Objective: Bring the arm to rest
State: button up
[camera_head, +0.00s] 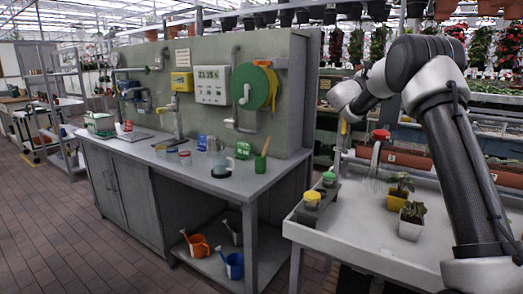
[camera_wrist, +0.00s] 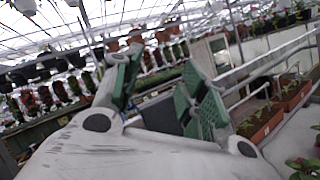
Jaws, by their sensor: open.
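My arm (camera_head: 446,125) rises at the right of the head view, bends at a high elbow and reaches left and back above the planting table. Its wrist end (camera_head: 348,95) is in the air, with the fingers not clearly visible there. In the wrist view my gripper (camera_wrist: 160,84) has its two green-padded fingers spread apart. I see nothing held between them. Blurred greenhouse shelves and roof beams lie beyond the fingers.
A grey workbench (camera_head: 225,184) with jars and tools stands left. Tiled floor (camera_head: 60,225) is open at far left.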

jog(key=s+d+r+m+g+y, duration=0.1)
jog(key=s+d+m+g, duration=0.1)
jog(key=s, duration=0.4)
jog(key=s+d+r+m+g+y, duration=0.1)
jog(key=s+d+m+g+y, duration=0.15)
jog(key=s, duration=0.35)
jog(key=s+f+m+g+y, duration=0.1)
jog(key=s+f+m+y, duration=0.15)
jog(key=s, duration=0.65)
jog(key=s+f+m+g+y, duration=0.2)
jog(key=s+f+y, duration=0.1)
jog(key=s, duration=0.6)
jog(key=s+a+f+m+y, duration=0.2)
jog(key=s+a+f, duration=0.3)
jog(key=s, duration=0.3)
jog(key=s+a+f+m+t+y, duration=0.1)
jog(key=s+a+f+m+y, duration=0.1)
jog(key=s+a+f+y, duration=0.3)
jog(key=s+a+f+m+t+y, duration=0.1)
jog(key=s+a+f+m+y, duration=0.1)
jog(key=s+a+f+y, duration=0.2)
jog(key=s+a+f, duration=0.3)
jog(key=s+f, duration=0.1)
jog(key=s, duration=0.4)
jog(key=shift+s+f, duration=0.25)
jog(key=shift+s, duration=0.15)
